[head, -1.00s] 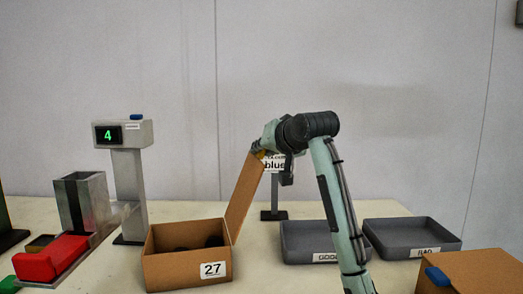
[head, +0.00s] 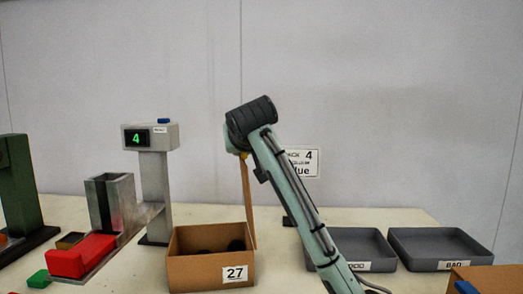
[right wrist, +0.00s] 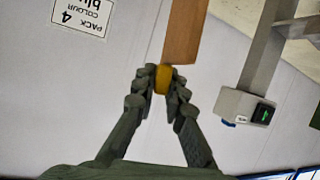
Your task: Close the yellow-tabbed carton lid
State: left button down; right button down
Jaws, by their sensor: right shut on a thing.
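An open brown carton (head: 195,276) labelled 27 stands on the table, with dark round items inside. Its lid (head: 249,205) stands up nearly vertical from the carton's right edge, seen almost edge-on. The lid's yellow tab (head: 243,155) is at its top. In the right wrist view the fingers of my right gripper (right wrist: 162,80) are shut on the yellow tab (right wrist: 163,77), with the brown lid (right wrist: 183,30) running away from it. In the head view my right arm's wrist hides most of that gripper. My left gripper is not in view.
A grey post with a display reading 4 (head: 151,138) stands behind the carton. A red block (head: 82,256) and metal chute (head: 111,205) are to the left. Grey trays labelled GOOD (head: 352,245) and BAD (head: 440,245) are right. A sign (head: 303,162) stands behind my arm.

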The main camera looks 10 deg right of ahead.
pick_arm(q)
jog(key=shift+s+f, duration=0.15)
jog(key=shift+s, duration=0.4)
pick_arm(e)
jog(key=a, duration=0.1)
jog(key=a+n, duration=0.1)
jog(key=a, duration=0.1)
jog(key=shift+a+f+h, duration=0.1)
jog(key=shift+f+h, duration=0.1)
jog(key=shift+h, duration=0.1)
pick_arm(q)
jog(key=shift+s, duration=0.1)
pick_arm(e)
jog(key=c, duration=1.6)
grip_release()
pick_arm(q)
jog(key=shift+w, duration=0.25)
pick_arm(e)
jog(key=shift+o, duration=0.2)
jog(key=v, duration=1.2)
jog(key=shift+w, duration=0.1)
